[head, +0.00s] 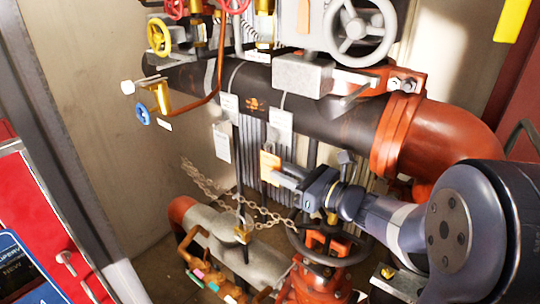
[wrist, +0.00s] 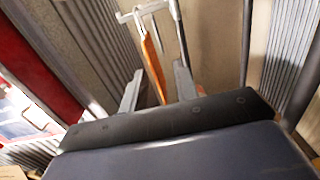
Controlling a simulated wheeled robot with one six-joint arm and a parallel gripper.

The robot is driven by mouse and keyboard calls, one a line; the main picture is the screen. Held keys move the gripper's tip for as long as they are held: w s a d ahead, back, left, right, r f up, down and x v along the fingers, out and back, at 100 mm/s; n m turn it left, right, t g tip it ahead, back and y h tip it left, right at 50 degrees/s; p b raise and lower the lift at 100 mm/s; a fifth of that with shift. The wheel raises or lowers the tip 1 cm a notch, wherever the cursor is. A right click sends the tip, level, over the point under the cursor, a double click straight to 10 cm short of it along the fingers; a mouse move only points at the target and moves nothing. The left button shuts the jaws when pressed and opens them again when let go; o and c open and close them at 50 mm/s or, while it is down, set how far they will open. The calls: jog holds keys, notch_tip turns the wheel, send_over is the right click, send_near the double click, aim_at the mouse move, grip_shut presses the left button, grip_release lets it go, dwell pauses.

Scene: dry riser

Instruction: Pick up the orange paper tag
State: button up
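The orange paper tag (head: 270,166) hangs below the dark horizontal pipe in the head view, right at the tips of my gripper (head: 282,172). In the wrist view the tag (wrist: 153,66) shows as a narrow, nearly edge-on orange strip. It lies between the two grey fingers of my gripper (wrist: 157,84), with visible space on both sides. The fingers stand apart, so the gripper is open around the tag. The tag's lower end is hidden behind the gripper body in the wrist view.
White tags (head: 280,125) hang close above and left of the orange one. A chain (head: 225,195) hangs at the lower left. A dark handwheel (head: 325,245) sits below my gripper. The large dark pipe (head: 335,118) runs above. A red cabinet (head: 35,210) stands at the left.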

aim_at(264, 164)
jog(key=p+x, duration=0.2)
jog(key=x, duration=0.4)
jog(key=shift+s+a, duration=0.1)
jog(key=shift+a, duration=0.15)
jog(key=shift+c, duration=0.6)
grip_shut()
